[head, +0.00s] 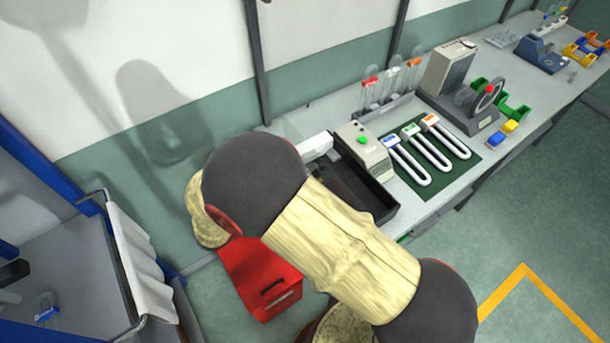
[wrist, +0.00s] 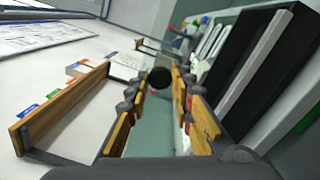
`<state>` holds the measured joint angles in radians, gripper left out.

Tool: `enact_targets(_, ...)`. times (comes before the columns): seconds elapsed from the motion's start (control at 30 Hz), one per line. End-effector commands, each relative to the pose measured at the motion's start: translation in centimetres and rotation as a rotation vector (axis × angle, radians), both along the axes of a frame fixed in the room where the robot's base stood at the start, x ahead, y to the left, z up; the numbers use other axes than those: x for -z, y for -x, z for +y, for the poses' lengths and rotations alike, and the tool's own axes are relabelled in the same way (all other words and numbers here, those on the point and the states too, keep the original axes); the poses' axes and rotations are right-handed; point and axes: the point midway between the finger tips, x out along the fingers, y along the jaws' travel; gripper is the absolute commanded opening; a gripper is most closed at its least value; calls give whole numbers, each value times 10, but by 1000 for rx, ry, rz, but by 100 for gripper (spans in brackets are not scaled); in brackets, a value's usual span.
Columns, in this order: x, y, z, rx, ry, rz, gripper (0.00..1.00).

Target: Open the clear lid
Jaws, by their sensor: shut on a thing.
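In the wrist view my gripper (wrist: 160,92) has its tan-padded fingers on both sides of a dark round knob (wrist: 160,77), and is shut on it. The knob appears to belong to the clear lid, whose see-through pane I cannot make out clearly. The open-topped black box (head: 381,207) stands on the bench in the head view. It also shows at the right of the wrist view (wrist: 238,62), with a pale bar along it. In the head view my arm covers part of the box and hides my gripper. How far the lid is raised cannot be told.
A beige unit with a green button (head: 364,150) stands beside the box. A red case (head: 262,287) is below my arm. A wooden-sided holder with coloured tabs (wrist: 62,108) is left in the wrist view.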

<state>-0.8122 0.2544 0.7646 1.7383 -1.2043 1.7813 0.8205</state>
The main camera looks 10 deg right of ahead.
Motion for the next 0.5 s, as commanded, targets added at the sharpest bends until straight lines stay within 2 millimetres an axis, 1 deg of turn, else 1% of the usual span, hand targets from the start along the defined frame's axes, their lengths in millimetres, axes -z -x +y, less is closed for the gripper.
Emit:
enact_targets(0.3, 1, 0, 0, -1, -1, 1, 0)
enact_targets(0.33, 1, 0, 0, -1, -1, 1, 23)
enact_targets(0.5, 1, 0, 0, -1, 0, 0, 33)
